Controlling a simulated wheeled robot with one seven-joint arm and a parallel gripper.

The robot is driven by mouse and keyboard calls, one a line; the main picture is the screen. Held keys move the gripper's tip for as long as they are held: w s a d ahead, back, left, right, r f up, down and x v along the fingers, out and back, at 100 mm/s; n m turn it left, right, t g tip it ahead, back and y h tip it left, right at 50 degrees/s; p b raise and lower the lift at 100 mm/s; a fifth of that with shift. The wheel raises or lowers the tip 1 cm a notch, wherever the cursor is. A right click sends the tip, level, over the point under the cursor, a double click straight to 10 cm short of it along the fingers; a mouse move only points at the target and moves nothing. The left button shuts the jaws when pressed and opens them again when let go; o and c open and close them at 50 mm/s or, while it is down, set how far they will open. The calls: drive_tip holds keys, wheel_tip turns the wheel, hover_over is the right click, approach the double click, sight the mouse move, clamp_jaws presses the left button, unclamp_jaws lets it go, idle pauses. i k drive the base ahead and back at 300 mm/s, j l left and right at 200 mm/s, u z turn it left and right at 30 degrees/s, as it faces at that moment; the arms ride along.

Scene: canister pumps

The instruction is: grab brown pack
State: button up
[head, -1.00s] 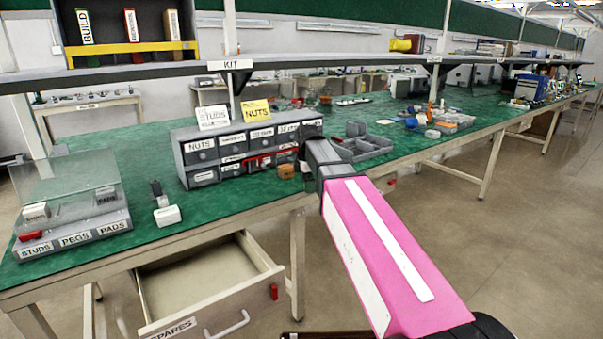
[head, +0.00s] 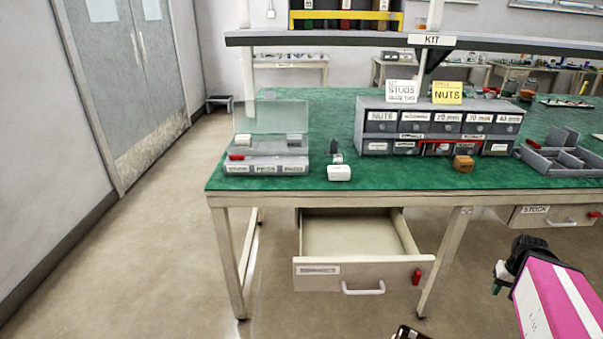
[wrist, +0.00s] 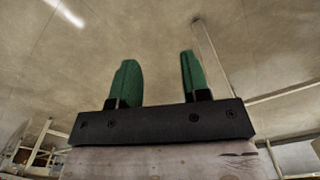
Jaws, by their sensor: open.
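A small orange-brown block (head: 463,163) sits on the green bench top in front of the grey drawer cabinet; I cannot tell for certain that it is the brown pack. A dark brown item (head: 408,332) is cut off by the bottom edge of the head view, and I cannot tell what it is. My gripper (wrist: 157,80) is open in the wrist view, its two green fingers apart with nothing between them. Only floor and furniture legs lie beyond them. In the head view my arm is at the lower right, below the bench top and apart from the block.
The labelled drawer cabinet (head: 440,103) stands on the bench (head: 330,182), under a long shelf (head: 340,39). A drawer (head: 352,275) hangs open and looks empty. A grey divided tray (head: 560,160) is right of the block. The floor at left is clear.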

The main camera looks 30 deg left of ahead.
sight(461, 163)
drive_tip(key=k+u, duration=0.3)
drive_tip(key=k+j+u, duration=0.25)
drive_tip(key=l+u, duration=0.15)
drive_tip(key=u, duration=0.25)
drive_tip(key=i+l+u, duration=0.1)
drive_tip(key=l+u, duration=0.15)
drive_tip(key=u, duration=0.15)
drive_tip(key=l+u, duration=0.15)
drive_tip(key=u, duration=0.25)
drive_tip(key=l+u, duration=0.2)
drive_tip(key=u, duration=0.2)
drive_tip(key=j+z, duration=0.2)
drive_tip(key=z, duration=0.2)
drive_tip(key=j+z, duration=0.2)
drive_tip(key=z, duration=0.2)
drive_tip(key=l+z, duration=0.2)
drive_tip(key=z, duration=0.15)
drive_tip(key=l+z, duration=0.2)
drive_tip(key=z, duration=0.15)
drive_tip(key=i, duration=0.05)
